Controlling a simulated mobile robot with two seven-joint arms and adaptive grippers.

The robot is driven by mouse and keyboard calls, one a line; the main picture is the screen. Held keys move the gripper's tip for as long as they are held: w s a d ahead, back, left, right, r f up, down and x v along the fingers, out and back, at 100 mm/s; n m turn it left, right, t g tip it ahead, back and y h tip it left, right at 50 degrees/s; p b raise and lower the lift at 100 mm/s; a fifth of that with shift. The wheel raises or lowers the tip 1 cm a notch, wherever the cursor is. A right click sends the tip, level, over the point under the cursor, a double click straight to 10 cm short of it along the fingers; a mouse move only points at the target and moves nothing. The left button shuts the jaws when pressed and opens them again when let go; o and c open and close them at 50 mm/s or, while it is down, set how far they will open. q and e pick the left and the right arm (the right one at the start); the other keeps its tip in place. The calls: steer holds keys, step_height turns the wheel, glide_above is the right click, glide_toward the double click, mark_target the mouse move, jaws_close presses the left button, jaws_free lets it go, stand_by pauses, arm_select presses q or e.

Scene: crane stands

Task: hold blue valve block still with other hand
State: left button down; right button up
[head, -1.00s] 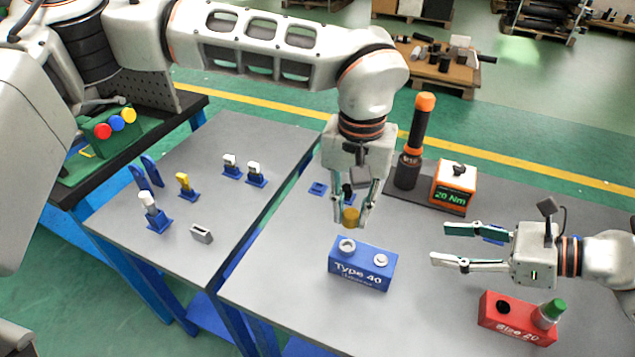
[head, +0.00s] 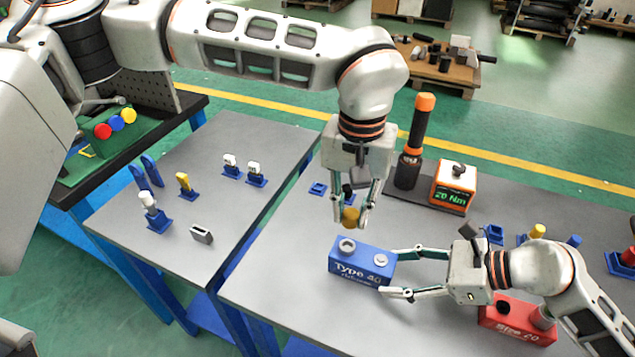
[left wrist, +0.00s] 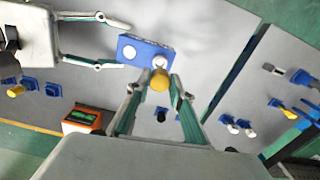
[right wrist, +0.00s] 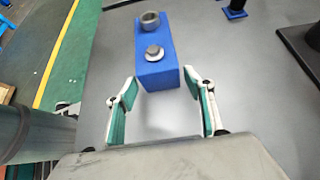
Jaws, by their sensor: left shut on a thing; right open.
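The blue valve block (head: 361,266), marked "Type 40", sits on the grey table and has two round ports on top. It also shows in the left wrist view (left wrist: 146,50) and the right wrist view (right wrist: 156,66). My left gripper (head: 350,218) is shut on a yellow-gold cylindrical part (left wrist: 159,80) and holds it above the block's back edge. My right gripper (head: 391,272) is open at the block's right end. In the right wrist view its fingertips (right wrist: 160,78) stand on either side of the block's near end, with gaps showing.
A red "Size 20" block (head: 517,319) sits below my right arm. An orange "20 Nm" box (head: 453,187) and a black-orange tool (head: 415,140) stand behind. Small parts on blue stands (head: 160,221) are on the left table. The table's front is clear.

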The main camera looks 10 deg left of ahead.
steer(key=shift+x, duration=0.9)
steer(key=shift+d, duration=0.1)
steer(key=c, duration=1.2)
